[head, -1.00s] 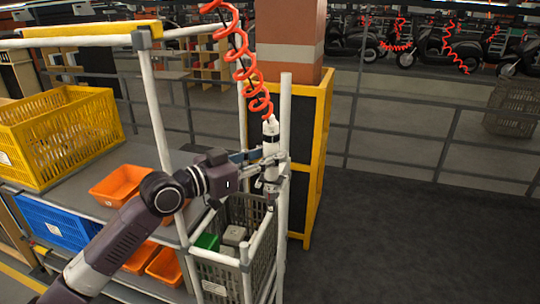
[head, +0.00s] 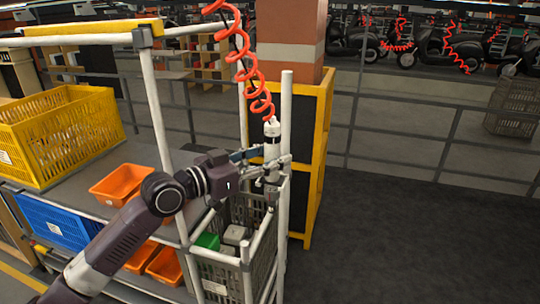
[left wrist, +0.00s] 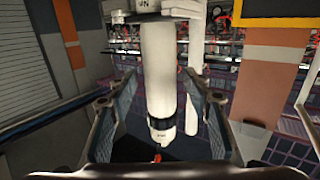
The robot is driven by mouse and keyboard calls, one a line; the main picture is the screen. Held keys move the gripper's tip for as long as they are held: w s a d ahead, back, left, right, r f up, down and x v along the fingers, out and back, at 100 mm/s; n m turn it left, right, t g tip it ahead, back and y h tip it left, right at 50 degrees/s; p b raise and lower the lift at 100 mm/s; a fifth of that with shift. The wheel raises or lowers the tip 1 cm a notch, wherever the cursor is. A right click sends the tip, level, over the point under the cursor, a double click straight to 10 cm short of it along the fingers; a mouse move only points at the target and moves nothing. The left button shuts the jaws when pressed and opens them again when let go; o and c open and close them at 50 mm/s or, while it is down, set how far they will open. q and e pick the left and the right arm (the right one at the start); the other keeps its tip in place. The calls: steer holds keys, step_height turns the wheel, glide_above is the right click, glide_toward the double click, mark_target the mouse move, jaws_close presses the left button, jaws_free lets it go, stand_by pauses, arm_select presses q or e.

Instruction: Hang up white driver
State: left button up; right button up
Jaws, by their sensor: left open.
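The white driver (head: 272,143) hangs upright from an orange coiled hose (head: 252,70) beside the white rack post. My left gripper (head: 268,164) reaches in from the left, with its fingers around the driver's body. In the left wrist view the white driver (left wrist: 160,75) stands between the two open fingers of the left gripper (left wrist: 160,115), with a gap on each side. The driver's lower end is partly hidden by the gripper in the head view. My right gripper is in neither view.
A white post (head: 285,180) stands close to the right of the driver. Below is a grey crate (head: 218,277) with boxes in it. A yellow crate (head: 60,137) and orange bins (head: 122,184) are on the left shelves. Open dark floor lies to the right.

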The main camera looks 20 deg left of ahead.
arm_select(q)
steer(key=v, duration=1.2)
stand_by(0.4)
